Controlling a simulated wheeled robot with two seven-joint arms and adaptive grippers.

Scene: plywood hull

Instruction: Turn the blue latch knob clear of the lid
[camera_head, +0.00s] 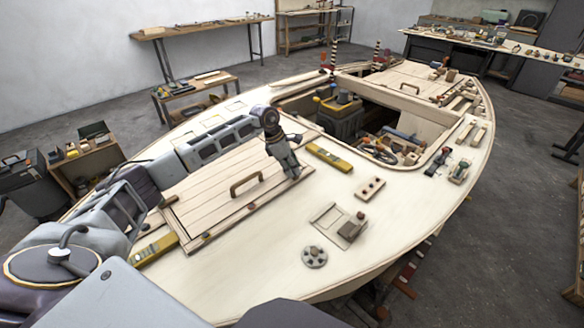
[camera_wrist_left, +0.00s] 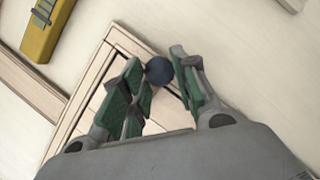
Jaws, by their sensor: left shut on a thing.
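The blue latch knob (camera_wrist_left: 159,71) shows as a dark blue ball between the fingertips of my left gripper (camera_wrist_left: 160,68) in the wrist view. The fingers close on it from both sides. It lies by the corner of the planked lid (camera_wrist_left: 97,72). In the head view the lid (camera_head: 215,198) has a brown handle (camera_head: 246,183) on top. My left gripper (camera_head: 292,174) points down at the lid's far right corner there and hides the knob. How far the knob overlaps the lid is hard to tell. My right gripper is not in view.
A yellow bar (camera_head: 329,158) lies on the deck just right of my left gripper. Beyond it is an open cockpit (camera_head: 385,118) with loose items. A grey disc (camera_head: 314,257), a plate with a block (camera_head: 340,225) and a holed wooden block (camera_head: 370,188) sit on the near deck.

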